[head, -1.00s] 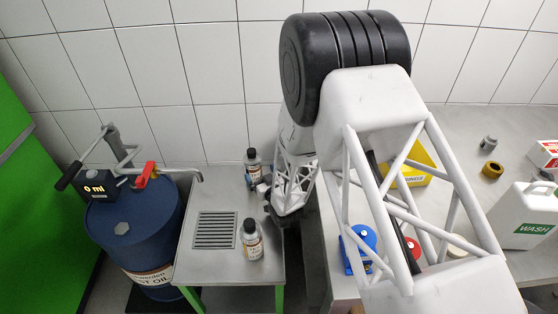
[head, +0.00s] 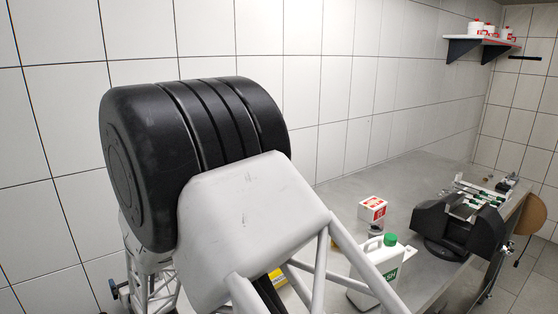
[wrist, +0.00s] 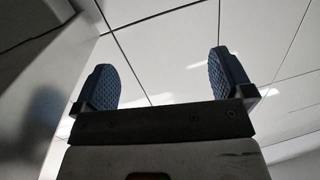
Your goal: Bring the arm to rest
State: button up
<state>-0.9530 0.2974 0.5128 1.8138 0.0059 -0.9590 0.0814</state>
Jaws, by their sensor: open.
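My gripper (wrist: 165,82) shows in the wrist view with its two blue textured finger pads wide apart. Nothing is between the pads, and white wall tiles show behind them. In the head view my arm fills the left and lower middle, with a large black joint drum above a white link and truss. The drum hides the wall behind it. A small dark and blue part at the lower left edge of my arm may belong to the gripper, but I cannot tell.
A grey bench (head: 345,190) runs along the tiled wall. It bears a white canister with a green cap (head: 380,268), a red-and-white box (head: 372,208) and a black device (head: 455,225). A wall shelf (head: 482,42) holds several white tubs. A yellow bin (head: 277,276) is mostly hidden behind my arm.

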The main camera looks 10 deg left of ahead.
jog(key=w+d+r+m+h, duration=0.2)
jog(key=w+d+r, duration=0.2)
jog(key=d+r, duration=0.3)
jog(key=w+d+r+m+h, duration=0.1)
jog(key=w+d+r+h, duration=0.1)
jog(key=w+d+r, duration=0.4)
jog(key=s+d+r+m+g+h, duration=0.15)
jog(key=d+r, duration=0.25)
jog(key=d, duration=1)
jog(key=s+d+r+m+t+h, duration=0.1)
jog(key=d+r+h, duration=0.3)
jog(key=d, duration=1)
jog(key=s+d+r+m+g+h, duration=0.1)
jog(key=s+d+r+g, duration=0.1)
jog(key=s+d, duration=0.6)
jog(key=s+d+r+m+g+h, duration=0.15)
jog(key=s+d, duration=0.25)
jog(key=d, duration=0.8)
jog(key=s+d+m+g+h, duration=0.1)
jog(key=s+d, duration=0.5)
jog(key=s, duration=0.3)
jog(key=s+d+f+m+g+h, duration=0.1)
jog(key=s+d+g, duration=0.1)
jog(key=s+d, duration=0.5)
jog(key=shift+s+f, duration=0.25)
jog(key=shift+s, duration=1)
